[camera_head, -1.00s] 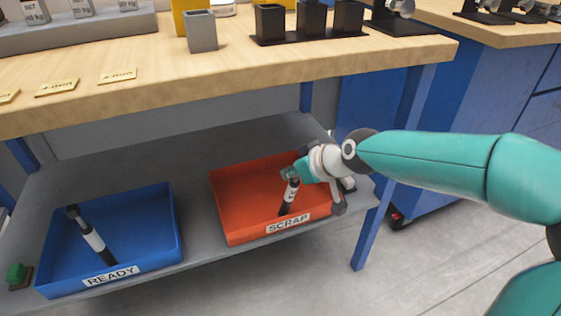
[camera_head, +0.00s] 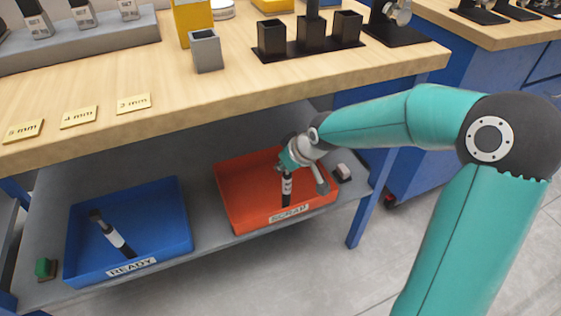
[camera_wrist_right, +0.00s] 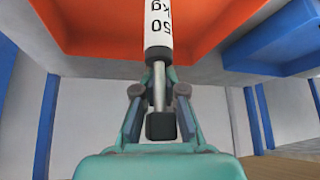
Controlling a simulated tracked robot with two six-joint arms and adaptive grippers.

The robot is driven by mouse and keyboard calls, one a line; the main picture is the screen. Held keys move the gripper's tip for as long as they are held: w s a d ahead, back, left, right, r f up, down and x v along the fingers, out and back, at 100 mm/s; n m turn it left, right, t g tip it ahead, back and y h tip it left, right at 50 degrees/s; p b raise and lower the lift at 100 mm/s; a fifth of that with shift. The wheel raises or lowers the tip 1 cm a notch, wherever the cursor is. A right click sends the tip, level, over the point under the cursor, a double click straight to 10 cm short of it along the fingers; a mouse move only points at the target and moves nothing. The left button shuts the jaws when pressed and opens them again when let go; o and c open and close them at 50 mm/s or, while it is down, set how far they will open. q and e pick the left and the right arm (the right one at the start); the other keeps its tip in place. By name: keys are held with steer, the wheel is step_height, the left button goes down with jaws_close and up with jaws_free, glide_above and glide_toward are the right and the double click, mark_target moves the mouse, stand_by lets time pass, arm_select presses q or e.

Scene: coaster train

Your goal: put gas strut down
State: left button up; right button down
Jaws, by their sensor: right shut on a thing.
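A black and white gas strut (camera_head: 287,187) stands nearly upright in the red SCRAP tray (camera_head: 232,205) on the lower shelf. My right gripper (camera_head: 286,166) is shut on its upper end. In the right wrist view the strut (camera_wrist_right: 158,45) shows a "50 kg" label, and its thin rod and black end are between the fingers (camera_wrist_right: 159,98). I cannot tell whether its lower end touches the tray floor. My left gripper is not in view.
The workbench top (camera_head: 240,95) overhangs the shelf. A green button box (camera_head: 45,268) is left of the blue tray, and a small pale block (camera_head: 343,172) is right of the red one. A blue table leg (camera_head: 362,215) stands at the shelf's right end.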

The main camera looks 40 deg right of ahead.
steer(key=shift+w+a, duration=0.1)
steer(key=c, duration=1.3)
jaws_free()
steer(key=shift+f, duration=0.1)
steer(key=p+v, duration=0.3)
steer(key=v, duration=0.9)
steer(key=shift+p, duration=0.3)
